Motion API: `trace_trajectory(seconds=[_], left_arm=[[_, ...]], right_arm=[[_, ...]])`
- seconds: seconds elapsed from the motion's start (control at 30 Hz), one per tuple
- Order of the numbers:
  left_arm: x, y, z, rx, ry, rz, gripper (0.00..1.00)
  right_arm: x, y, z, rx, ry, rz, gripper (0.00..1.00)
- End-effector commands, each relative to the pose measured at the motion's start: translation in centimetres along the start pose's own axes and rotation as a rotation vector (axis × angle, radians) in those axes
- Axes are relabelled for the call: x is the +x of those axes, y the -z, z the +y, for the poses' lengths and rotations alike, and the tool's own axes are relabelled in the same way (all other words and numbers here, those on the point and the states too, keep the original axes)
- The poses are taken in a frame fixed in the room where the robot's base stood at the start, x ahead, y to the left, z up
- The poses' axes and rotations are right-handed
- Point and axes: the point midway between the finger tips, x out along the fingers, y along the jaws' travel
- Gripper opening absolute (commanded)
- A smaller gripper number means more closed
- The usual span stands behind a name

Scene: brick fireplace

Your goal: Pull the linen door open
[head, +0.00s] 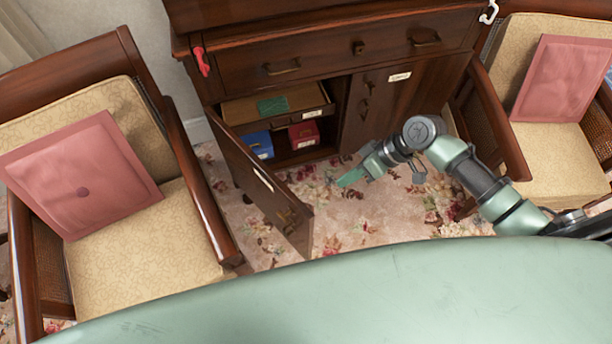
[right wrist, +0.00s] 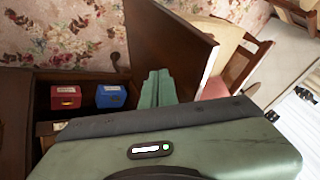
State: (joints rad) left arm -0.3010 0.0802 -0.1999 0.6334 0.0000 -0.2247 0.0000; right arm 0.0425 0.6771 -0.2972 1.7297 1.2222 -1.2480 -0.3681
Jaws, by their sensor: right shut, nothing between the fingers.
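A dark wooden cabinet stands in the middle of the head view. Its left door (head: 262,180) is swung well out toward me, with a small white label too small to read. The same door (right wrist: 172,42) rises behind my fingers in the right wrist view. The cabinet's right door (head: 385,105) is closed and also bears an unreadable label (head: 400,77). My right gripper (head: 350,178) is shut and empty, in front of the cabinet to the right of the open door. Its green fingers (right wrist: 157,88) show together in the wrist view. My left gripper is not in view.
Inside the opening are a blue box (head: 258,144), a red box (head: 303,135) and a drawer (head: 300,103) holding a green item. Armchairs with pink cushions (head: 82,175) (head: 560,78) flank the cabinet. Flowered carpet (head: 350,220) lies clear in front.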

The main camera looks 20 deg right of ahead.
Motion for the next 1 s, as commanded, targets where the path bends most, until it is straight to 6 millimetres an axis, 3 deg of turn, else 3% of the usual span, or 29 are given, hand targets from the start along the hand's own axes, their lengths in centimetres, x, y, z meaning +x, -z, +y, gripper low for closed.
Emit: trace_trajectory(seconds=[0.17,0.6,0.8,1.0], left_arm=[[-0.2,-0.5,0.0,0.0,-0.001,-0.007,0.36],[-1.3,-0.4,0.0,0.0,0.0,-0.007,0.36],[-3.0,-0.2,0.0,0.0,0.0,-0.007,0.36],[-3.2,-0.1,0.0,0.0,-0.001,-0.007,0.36]], right_arm=[[0.9,0.2,-0.3,0.02,0.017,0.006,0.0],[9.8,0.3,-0.5,0.015,0.016,0.006,0.0],[10.8,0.4,-3.2,0.014,0.014,0.005,0.0],[11.5,0.3,-3.9,0.013,0.013,0.005,0.0]])
